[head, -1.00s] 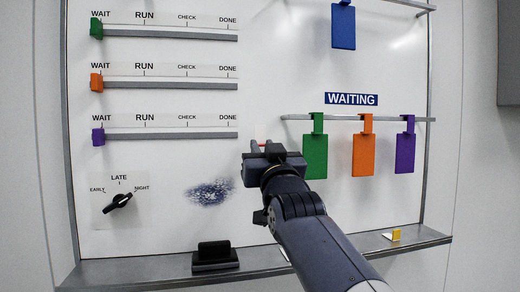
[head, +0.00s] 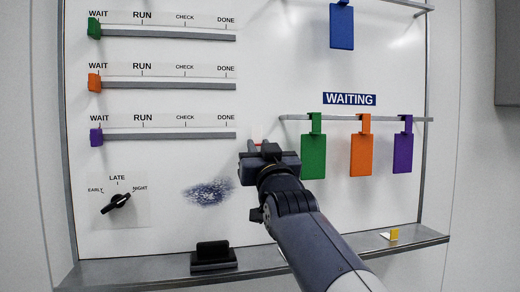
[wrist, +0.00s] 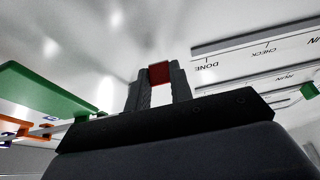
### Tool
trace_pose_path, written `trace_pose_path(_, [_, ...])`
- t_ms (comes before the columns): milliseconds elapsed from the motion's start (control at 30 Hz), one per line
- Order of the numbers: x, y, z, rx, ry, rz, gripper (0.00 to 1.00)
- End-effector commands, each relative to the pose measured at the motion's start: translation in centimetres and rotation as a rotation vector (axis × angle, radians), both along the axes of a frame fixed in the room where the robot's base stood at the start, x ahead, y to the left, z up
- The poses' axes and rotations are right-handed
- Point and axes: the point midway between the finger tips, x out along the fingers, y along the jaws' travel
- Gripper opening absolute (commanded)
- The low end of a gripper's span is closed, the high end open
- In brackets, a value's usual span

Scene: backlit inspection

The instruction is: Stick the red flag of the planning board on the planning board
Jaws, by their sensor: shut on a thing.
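The planning board (head: 270,60) is a large white upright panel in a grey frame, straight ahead in the head view. My gripper (head: 258,144) is in front of its middle, just left of the hanging green card. In the wrist view my gripper (wrist: 157,88) is shut on the red flag (wrist: 159,72), a small dark red piece between the fingertips. In the head view the gripper hides most of the flag. I cannot tell whether the flag touches the board.
Green (head: 313,156), orange (head: 361,153) and purple (head: 403,152) cards hang from a rail close to the gripper's right. Slider tracks (head: 180,136) lie to the left, above a dial (head: 119,201). A black eraser (head: 214,254) and a yellow-and-white piece (head: 391,234) sit on the ledge.

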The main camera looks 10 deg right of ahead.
Motion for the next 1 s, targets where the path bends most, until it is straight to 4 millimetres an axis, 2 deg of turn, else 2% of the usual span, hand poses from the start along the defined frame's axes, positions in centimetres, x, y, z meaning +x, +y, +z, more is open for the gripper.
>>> trace_pose_path(700, [2.2,0.0,0.0,0.000,0.001,0.000,0.08])
trace_pose_path(1000, [2.2,0.0,0.0,0.000,0.000,0.000,0.08])
